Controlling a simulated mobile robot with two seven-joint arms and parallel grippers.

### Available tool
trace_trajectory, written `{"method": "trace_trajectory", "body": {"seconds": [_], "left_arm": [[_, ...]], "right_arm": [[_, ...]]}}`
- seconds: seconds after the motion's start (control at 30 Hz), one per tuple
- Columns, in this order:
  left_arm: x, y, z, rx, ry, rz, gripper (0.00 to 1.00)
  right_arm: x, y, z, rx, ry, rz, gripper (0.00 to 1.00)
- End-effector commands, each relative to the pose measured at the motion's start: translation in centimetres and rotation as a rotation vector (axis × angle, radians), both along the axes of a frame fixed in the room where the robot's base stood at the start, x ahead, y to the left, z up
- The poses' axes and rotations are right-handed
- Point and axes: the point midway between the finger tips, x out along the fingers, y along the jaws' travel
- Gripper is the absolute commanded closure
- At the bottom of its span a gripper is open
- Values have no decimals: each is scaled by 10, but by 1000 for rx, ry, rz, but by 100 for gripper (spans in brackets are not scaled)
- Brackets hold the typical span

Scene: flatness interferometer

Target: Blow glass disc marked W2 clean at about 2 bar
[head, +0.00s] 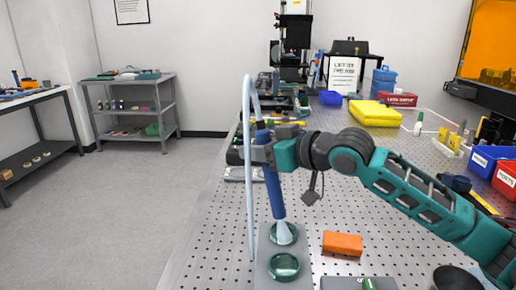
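A blue air tool (272,190) hangs nearly upright, with a pale blue hose (249,180) looping from its top down its left side. My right gripper (264,153) is shut on its upper part. The tool's lower end points down at the farther of two green glass discs (291,238) on a grey plate (262,252). A pale, see-through cone spreads from the tip over that disc and hides part of it. The nearer green disc (285,267) is uncovered. No W2 mark is readable on either, and no pressure reading shows. My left gripper is out of view.
An orange block (342,243) lies right of the plate on the perforated table (340,205). A grey plate (345,284) is at the front edge. Yellow case (376,113), blue bin (486,160) and red bin (507,178) stand farther right.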

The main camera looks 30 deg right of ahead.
Motion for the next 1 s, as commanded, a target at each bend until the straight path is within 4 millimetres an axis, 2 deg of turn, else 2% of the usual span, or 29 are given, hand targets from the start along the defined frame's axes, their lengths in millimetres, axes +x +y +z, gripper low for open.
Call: {"method": "trace_trajectory", "body": {"seconds": [0.47, 1.0], "left_arm": [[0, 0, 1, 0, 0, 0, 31], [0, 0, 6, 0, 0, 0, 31]], "right_arm": [[0, -2, 1, -1, 0, 0, 95], [4, -16, 1, 0, -1, 0, 95]]}}
